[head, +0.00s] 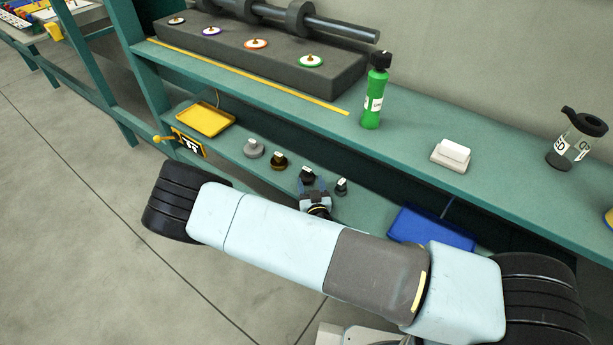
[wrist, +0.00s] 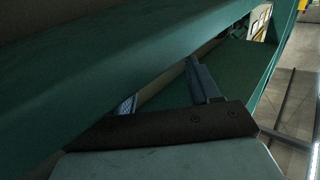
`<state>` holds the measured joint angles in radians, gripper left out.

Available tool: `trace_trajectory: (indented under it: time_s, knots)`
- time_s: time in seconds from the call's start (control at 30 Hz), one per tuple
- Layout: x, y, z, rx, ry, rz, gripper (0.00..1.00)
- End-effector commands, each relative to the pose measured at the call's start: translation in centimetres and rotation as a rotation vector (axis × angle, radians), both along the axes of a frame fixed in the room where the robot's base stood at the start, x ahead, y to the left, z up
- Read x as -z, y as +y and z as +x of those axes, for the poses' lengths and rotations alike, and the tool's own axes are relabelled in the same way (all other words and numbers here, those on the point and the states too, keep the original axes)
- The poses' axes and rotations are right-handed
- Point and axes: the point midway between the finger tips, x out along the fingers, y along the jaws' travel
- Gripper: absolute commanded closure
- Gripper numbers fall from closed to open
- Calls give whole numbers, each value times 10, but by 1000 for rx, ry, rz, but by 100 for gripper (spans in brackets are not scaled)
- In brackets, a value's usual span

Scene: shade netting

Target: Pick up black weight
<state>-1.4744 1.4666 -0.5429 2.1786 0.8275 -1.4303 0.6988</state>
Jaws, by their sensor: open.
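The black weight (head: 307,174) stands on the lower shelf in the head view, third from the left in a row of small weights. My gripper (head: 313,184) reaches onto that shelf from the front. Its blue fingers are apart, and their tips appear close to the black weight's near side. I cannot tell whether they touch it or whether it is partly between them. In the wrist view my gripper (wrist: 163,88) shows two spread fingers, partly behind the dark palm edge, and no weight is visible there.
The upper shelf (head: 410,136) overhangs behind.

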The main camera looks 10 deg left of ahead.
Motion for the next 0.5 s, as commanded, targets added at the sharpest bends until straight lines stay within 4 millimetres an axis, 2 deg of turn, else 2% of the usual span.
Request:
trace_trajectory:
  time_s: [0.23,0.5]
  knots:
    - [0,7,14,-1,0,-1,38]
    - [0,22,46,0,-2,0,38]
